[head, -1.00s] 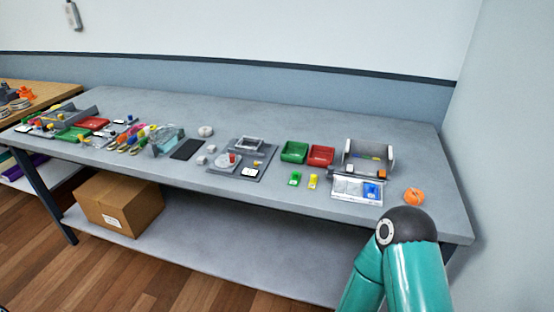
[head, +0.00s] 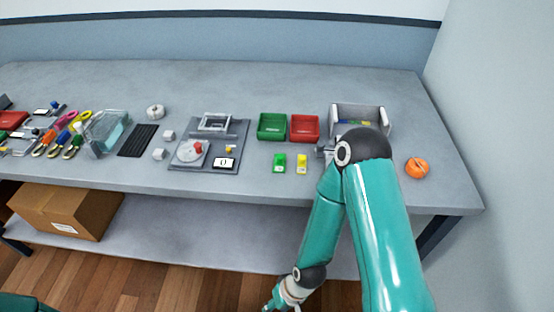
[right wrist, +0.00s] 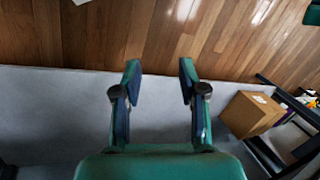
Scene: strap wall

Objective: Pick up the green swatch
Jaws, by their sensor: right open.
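The green swatch (head: 279,162) is a small bright green piece lying on the grey table, in front of a green tray (head: 272,126). A yellow swatch (head: 302,163) lies just to its right. My right arm reaches over the table's front edge, and its wrist hangs low in front of the table at the bottom of the head view. My right gripper (right wrist: 159,76) is open and empty in the right wrist view, with floor and the lower shelf behind it, away from the swatch. My left gripper is not in view.
A red tray (head: 305,128) stands beside the green one. A grey holder (head: 375,118) is partly hidden by my right arm, with an orange object (head: 417,168) to its right. A grey fixture (head: 240,140) stands left. A cardboard box (head: 62,208) sits on the lower shelf.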

